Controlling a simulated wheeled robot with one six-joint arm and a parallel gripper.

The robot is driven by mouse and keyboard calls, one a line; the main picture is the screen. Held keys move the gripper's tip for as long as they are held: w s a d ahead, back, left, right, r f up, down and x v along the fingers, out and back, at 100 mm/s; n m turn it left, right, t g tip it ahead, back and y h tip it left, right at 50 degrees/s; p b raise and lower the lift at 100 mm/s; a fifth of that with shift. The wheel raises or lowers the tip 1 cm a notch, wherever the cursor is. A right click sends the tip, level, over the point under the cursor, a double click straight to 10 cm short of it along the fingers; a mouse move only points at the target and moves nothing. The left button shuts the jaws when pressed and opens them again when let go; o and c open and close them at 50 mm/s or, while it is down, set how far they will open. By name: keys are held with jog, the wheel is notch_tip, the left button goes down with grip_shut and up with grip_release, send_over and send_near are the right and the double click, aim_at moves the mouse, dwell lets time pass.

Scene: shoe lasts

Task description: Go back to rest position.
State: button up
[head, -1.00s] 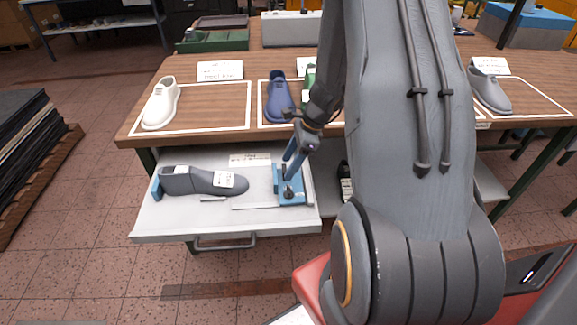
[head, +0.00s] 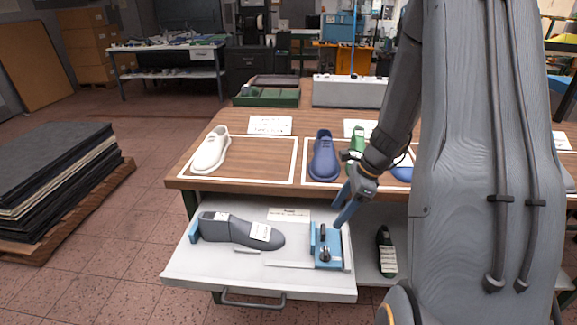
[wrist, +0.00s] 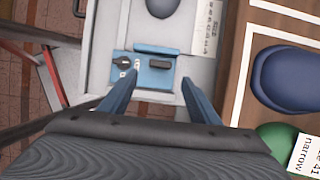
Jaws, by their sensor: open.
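My gripper (head: 343,209) is open and empty, with its blue fingers pointing down above the right side of the pulled-out drawer (head: 200,266). In the wrist view my gripper's two fingers (wrist: 148,95) stand wide apart. Just beyond them is a blue fixture (wrist: 153,73) with a dark knob, and nothing is between the fingers. In the head view this blue fixture (head: 327,246) sits at the right of the drawer. A dark grey shoe last (head: 236,231) with white labels lies in the drawer to the left.
On the wooden tabletop stand a white last (head: 211,151), a blue last (head: 323,157) and a green last (head: 357,142), partly behind my arm. A dark green last (head: 386,252) lies on the lower shelf. Stacked dark sheets (head: 60,175) stand at left.

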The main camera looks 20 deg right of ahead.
jog(key=s+a+r+n+h, duration=0.2)
jog(key=s+a+r+n, duration=0.3)
jog(key=a+n, duration=0.3)
jog(key=s+a+r+n+h, duration=0.2)
jog(key=s+a+r+n, duration=0.3)
jog(key=n, duration=1)
jog(key=s+a, duration=0.2)
jog(key=a, duration=0.2)
jog(key=shift+r, duration=0.15)
